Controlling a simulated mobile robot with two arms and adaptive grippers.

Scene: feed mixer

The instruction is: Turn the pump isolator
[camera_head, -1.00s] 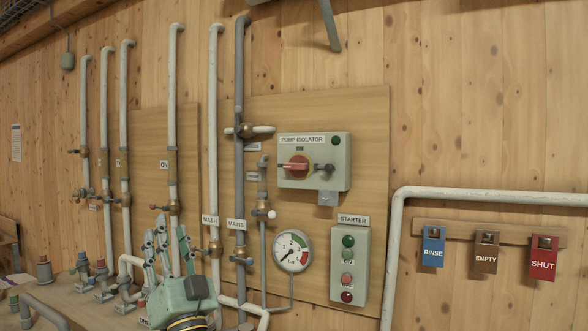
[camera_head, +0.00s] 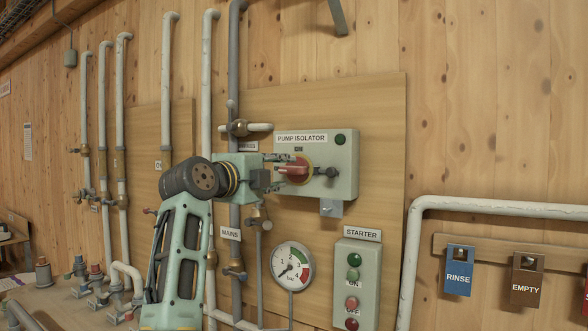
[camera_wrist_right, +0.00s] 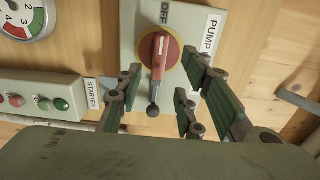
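The pump isolator (camera_head: 344,166) is a grey-green box on a wooden board, with a red handle (camera_head: 293,170) on a yellow disc. The handle lies horizontal in the head view; in the wrist view it (camera_wrist_right: 159,57) lines up with the OFF mark. My right gripper (camera_head: 286,172) is just left of the handle, its fingertips close to it. In the wrist view my right gripper (camera_wrist_right: 160,92) is open, its fingers apart on either side of the handle's line. Contact cannot be told. My left gripper is not in view.
A black knob (camera_head: 333,172) sits right of the handle, and a metal hasp (camera_head: 331,207) hangs below the box. A starter box (camera_head: 354,285) and a gauge (camera_head: 292,266) are below. Vertical pipes (camera_head: 208,80) stand left. Tags hang at the right, one being RINSE (camera_head: 458,278).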

